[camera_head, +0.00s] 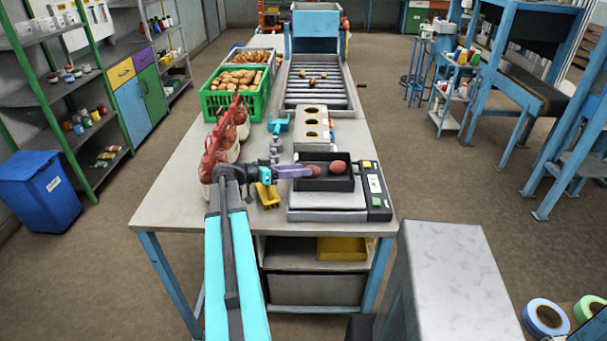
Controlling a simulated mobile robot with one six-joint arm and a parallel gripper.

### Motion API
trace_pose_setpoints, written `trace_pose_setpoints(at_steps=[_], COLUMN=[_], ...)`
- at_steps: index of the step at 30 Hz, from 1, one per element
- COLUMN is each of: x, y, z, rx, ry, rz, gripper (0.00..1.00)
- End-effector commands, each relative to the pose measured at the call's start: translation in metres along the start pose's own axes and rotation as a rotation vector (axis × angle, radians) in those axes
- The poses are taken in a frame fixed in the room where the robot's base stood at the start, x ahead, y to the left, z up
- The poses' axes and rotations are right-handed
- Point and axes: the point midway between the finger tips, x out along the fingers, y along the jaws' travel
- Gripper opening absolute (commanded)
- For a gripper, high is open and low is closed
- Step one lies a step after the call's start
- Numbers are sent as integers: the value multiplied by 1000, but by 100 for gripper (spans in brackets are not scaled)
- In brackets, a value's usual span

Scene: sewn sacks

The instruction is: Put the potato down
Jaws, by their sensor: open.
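A reddish potato (338,167) lies in the black tray (341,187) on the scale. A second reddish patch, apparently another potato (315,169), shows at the tray's left part, right at the end of my gripper (309,171). My gripper reaches in from the left over the tray's left edge. Its jaws are open, but the fingers are small and partly merge with the potato. I cannot tell whether they touch it.
The scale (327,201) has a dark control panel (375,192) on its right. Behind it stands a pale block with round holes (314,126). A green crate of potatoes (236,91) and a roller conveyor (318,88) lie farther back. The table's front left (172,205) is bare.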

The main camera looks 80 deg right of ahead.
Motion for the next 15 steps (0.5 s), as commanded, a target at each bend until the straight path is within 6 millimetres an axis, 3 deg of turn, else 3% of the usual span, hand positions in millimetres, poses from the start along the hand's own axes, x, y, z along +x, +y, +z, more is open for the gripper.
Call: trace_pose_setpoints(at_steps=[15], x=[-79], y=[-1], z=[2], rx=[1], ry=[0], rz=[-1], gripper=[44])
